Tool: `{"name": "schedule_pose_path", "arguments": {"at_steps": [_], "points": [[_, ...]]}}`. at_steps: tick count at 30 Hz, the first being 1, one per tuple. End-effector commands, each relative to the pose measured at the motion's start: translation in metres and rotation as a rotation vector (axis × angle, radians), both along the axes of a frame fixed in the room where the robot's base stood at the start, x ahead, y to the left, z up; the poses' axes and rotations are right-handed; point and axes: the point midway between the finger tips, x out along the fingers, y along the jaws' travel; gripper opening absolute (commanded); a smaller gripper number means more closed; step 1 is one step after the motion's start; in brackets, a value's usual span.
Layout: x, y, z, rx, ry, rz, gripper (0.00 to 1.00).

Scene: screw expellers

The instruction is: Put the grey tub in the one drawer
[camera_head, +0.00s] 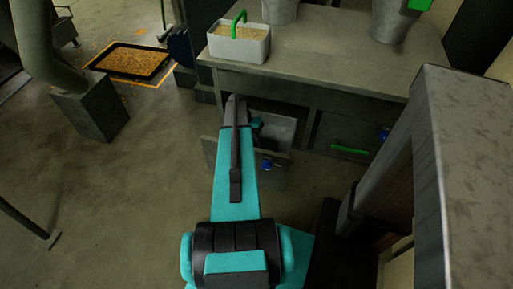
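A light grey tub (225,46) with a green upright handle stands on the bench top near its left end, filled with pale grain. Below it, a drawer (275,175) with a blue knob is pulled open from the bench. My arm crosses in front of it and hides much of its inside; the part I can see looks bare and pale. A small dark and teal piece of my arm's end (256,124) shows over the open drawer, below the tub and apart from it. My gripper's fingers are hidden behind my arm, so I cannot see whether they hold anything.
A closed drawer (335,133) with a green handle and a blue knob is to the right. Grey buckets (393,22) stand along the bench top (330,55). A grain-filled tray (130,62) and a grey pipe (45,45) are at left. The left foreground floor is mostly clear.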

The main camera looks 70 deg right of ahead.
Motion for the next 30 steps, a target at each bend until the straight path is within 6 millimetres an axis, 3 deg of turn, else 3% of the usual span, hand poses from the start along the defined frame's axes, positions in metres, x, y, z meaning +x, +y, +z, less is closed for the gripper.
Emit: {"name": "schedule_pose_path", "arguments": {"at_steps": [1,2,5,20,30], "points": [[0.0,0.0,-0.001,0.0,0.0,0.0,0.0],[0.0,0.0,-0.001,0.0,0.0,0.0,0.17],[0.0,0.0,-0.001,0.0,0.0,0.0,0.3],[0.003,0.0,0.006,-0.001,0.0,0.002,0.3],[0.02,-0.005,0.045,-0.001,-0.001,0.002,0.3]]}}
